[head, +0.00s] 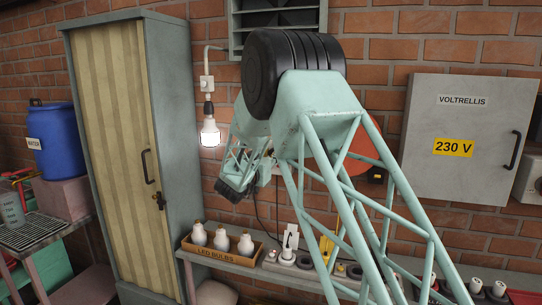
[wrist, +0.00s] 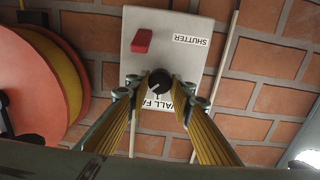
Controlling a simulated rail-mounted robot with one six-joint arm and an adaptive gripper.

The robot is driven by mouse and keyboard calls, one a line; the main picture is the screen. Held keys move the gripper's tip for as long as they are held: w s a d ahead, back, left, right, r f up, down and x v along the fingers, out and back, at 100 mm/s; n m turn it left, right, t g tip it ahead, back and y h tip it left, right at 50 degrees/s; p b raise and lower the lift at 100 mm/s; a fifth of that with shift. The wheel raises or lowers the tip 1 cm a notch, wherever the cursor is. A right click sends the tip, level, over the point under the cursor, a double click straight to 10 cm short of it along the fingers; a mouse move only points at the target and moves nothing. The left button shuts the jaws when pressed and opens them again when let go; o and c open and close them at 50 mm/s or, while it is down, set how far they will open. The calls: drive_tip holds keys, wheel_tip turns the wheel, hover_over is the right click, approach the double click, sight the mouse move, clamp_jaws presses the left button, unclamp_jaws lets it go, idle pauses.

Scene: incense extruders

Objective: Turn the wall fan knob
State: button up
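The wall fan knob (wrist: 159,83) is a round black knob with a pale pointer mark, on a pale wall plate (wrist: 183,50). The wall fan label beside it appears upside down and is partly covered by the knob and a finger. My gripper (wrist: 154,91) is open, its two yellow-sided fingers reaching toward the plate. In the picture the knob sits between the fingertips, with a gap on each side; I cannot tell whether the tips are level with it in depth. In the head view my arm hides the knob, and my gripper is not clearly visible.
A red switch (wrist: 142,41) and an upside-down shutter label (wrist: 190,40) share the plate. A red-orange reel (wrist: 35,80) hangs left of the fingers. In the head view are a grey 230 V cabinet (head: 468,180), a lit bulb (head: 210,132) and a tray of bulbs (head: 222,254).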

drive_tip(key=shift+n+p, duration=0.4)
drive_tip(key=shift+p, duration=0.2)
drive_tip(key=shift+c, duration=0.7)
drive_tip(key=n+p, duration=0.3)
drive_tip(key=p, duration=0.1)
drive_tip(key=shift+r+n, duration=0.15)
drive_tip(key=shift+n, duration=0.25)
drive_tip(key=n+p, duration=0.3)
drive_tip(key=n, duration=0.1)
drive_tip(key=shift+f+n+p, duration=0.15)
drive_tip(key=shift+n+p, duration=1.4)
drive_tip(key=shift+n, duration=0.85)
drive_tip(key=shift+f+n+p, duration=0.1)
drive_tip(key=shift+n+p, duration=1.45)
drive_tip(key=shift+n, duration=0.85)
drive_tip(key=o, duration=0.9)
drive_tip(key=shift+s+a, duration=0.1)
drive_tip(key=shift+s, duration=0.05)
